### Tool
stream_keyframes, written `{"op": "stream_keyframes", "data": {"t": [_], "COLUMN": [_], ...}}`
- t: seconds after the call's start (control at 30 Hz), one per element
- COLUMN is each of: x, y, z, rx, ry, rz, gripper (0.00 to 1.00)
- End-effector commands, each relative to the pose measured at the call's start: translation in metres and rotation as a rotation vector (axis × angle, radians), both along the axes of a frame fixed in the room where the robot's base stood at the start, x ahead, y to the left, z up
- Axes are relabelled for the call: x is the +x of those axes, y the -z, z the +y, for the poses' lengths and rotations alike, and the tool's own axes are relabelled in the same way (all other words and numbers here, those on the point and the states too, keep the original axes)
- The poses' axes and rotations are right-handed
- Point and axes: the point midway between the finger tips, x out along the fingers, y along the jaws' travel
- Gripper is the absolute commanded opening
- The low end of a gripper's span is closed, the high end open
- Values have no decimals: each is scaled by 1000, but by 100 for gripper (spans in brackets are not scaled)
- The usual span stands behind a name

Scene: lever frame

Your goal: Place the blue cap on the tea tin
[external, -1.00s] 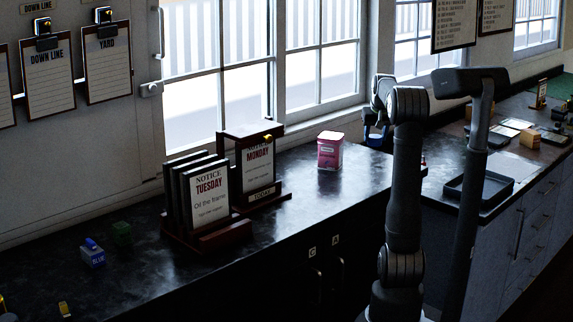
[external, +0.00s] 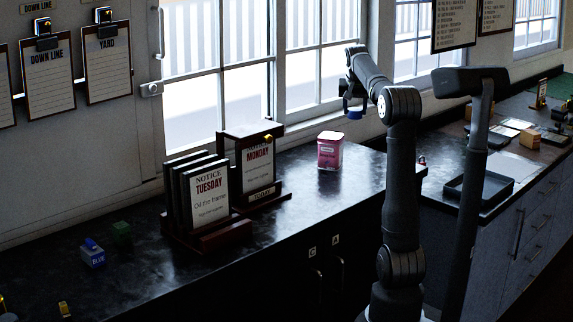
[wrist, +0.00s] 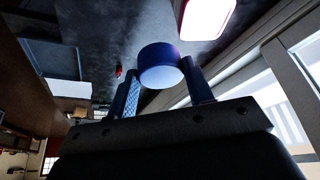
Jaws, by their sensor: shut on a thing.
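The tea tin (external: 330,152) is a pink-red box with a pale top and a small label. It stands upright on the dark counter by the window. In the wrist view the tin (wrist: 206,14) is at the top, with a pale top face and a red edge. My gripper (external: 354,106) is in the air, to the right of the tin and higher in the picture. It is shut on the blue cap (external: 355,114). In the wrist view the cap (wrist: 160,62) sits between the two fingers of my gripper (wrist: 160,85), apart from the tin.
Wooden notice stands (external: 209,200) with cards are left of the tin. A blue box (external: 93,256) and a green block (external: 122,233) lie further left. A black tray (external: 486,186) is on the right counter. The counter around the tin is clear.

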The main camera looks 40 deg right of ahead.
Motion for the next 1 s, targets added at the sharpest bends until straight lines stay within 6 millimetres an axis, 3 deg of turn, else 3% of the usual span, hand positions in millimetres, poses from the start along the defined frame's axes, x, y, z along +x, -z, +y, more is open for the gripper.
{"op": "stream_keyframes", "data": {"t": [0.1,0.3,0.47,0.73,1.0], "x": [24,48,51,50,51], "y": [17,32,39,74,75], "z": [13,25,27,27,27], "rx": [0,0,-1,-1,-2], "ry": [-5,-2,0,0,0], "rz": [3,1,0,1,-1], "gripper": [26,26,26,26,26]}}
